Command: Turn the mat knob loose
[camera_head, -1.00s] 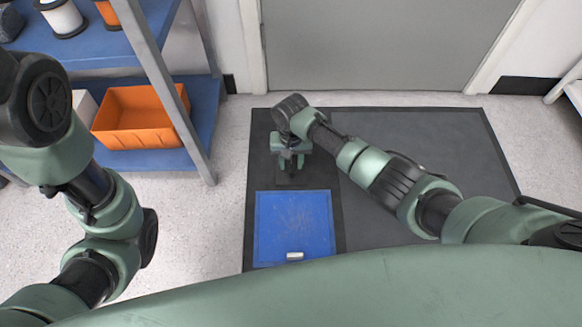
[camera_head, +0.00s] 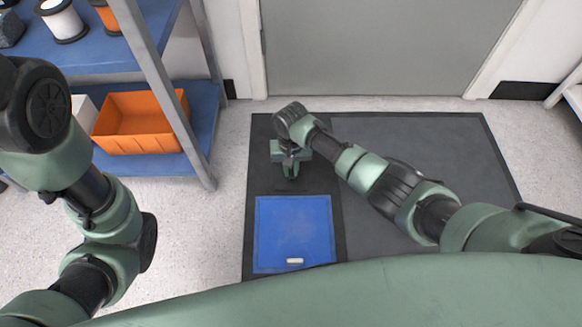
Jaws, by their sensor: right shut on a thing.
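The dark mat (camera_head: 420,150) lies on the floor before a grey door. My right gripper (camera_head: 291,176) points down at the mat's left part, just beyond a blue panel (camera_head: 293,225). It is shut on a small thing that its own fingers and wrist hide. From its place on the mat this is the mat knob, though I cannot make out its shape. My left arm shows at the left, but its gripper is not in view.
A small white piece (camera_head: 295,261) lies on the near edge of the blue panel. A blue shelf rack with an orange bin (camera_head: 138,122) stands at the left. A grey door (camera_head: 390,45) closes the back.

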